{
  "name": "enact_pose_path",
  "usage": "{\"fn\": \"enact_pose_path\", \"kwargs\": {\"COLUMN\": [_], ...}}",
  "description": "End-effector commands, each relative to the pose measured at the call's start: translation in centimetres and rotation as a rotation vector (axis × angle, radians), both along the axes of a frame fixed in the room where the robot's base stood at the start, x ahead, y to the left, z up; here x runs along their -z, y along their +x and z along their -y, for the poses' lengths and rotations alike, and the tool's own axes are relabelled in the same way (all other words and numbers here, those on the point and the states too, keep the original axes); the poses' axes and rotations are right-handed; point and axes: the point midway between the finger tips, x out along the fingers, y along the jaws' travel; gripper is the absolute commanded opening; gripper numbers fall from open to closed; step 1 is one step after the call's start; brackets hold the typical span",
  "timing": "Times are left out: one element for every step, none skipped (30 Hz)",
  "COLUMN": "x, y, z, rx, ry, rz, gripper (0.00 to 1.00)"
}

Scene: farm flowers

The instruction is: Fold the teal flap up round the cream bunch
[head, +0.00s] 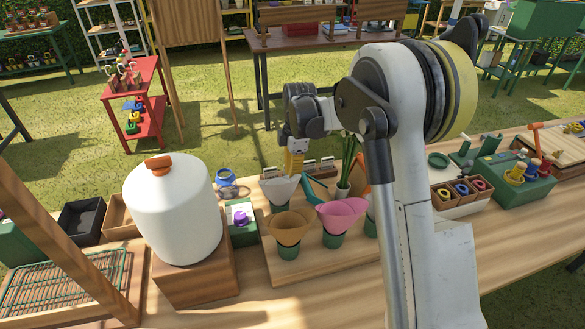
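The teal flap (316,191) sticks out at a slant in the middle of the wooden board, just right of a cream-white cone (280,191) that looks like the cream bunch's wrap. The flap is partly hidden behind the pink cone. My gripper (294,168) points down from my arm, with its yellow-orange end at the cone's back right rim, left of the flap's upper end. I cannot tell whether it touches the cone or holds anything. Its fingertips are too small and partly hidden to show their opening.
Tan (290,228) and pink (341,213) cones in green holders stand in front. Green stems (348,165) rise behind, near an orange piece (363,189). A large white canister (173,215) stands left, and a sectioned box (462,195) right. My arm hides part of the board's right side.

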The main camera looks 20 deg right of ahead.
Motion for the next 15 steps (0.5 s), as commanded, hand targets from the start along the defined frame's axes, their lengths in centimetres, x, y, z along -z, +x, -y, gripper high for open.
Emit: {"fn": "enact_pose_path", "kwargs": {"x": [0.51, 0.64, 0.77, 0.83, 0.87, 0.88, 0.88, 0.87, 0.85, 0.84, 0.84, 0.84, 0.83, 0.79, 0.64], "y": [0.01, 0.00, 0.00, -0.01, -0.01, -0.01, -0.01, -0.02, -0.01, -0.01, -0.01, -0.01, -0.01, -0.01, -0.01], "z": [-0.04, -0.05, -0.08, -0.08, -0.08, -0.09, -0.09, -0.08, -0.08, -0.08, -0.07, -0.07, -0.07, -0.05, 0.06], "rx": [0.000, 0.000, 0.000, 0.000, 0.000, 0.000, 0.000, 0.000, 0.000, 0.000, 0.000, 0.000, 0.000, 0.000, 0.001], "ry": [0.000, 0.000, 0.000, 0.000, 0.000, 0.000, 0.000, 0.000, 0.000, 0.000, 0.000, 0.000, 0.000, 0.000, 0.000], "rz": [0.000, 0.000, 0.000, 0.000, 0.000, 0.000, 0.000, 0.000, 0.000, 0.000, 0.000, 0.000, 0.000, 0.000, 0.000], "gripper": [0.00, 0.00, 0.00, 0.00, 0.00, 0.00, 0.00, 0.00, 0.00, 0.00, 0.00, 0.00, 0.00, 0.00, 0.00]}}
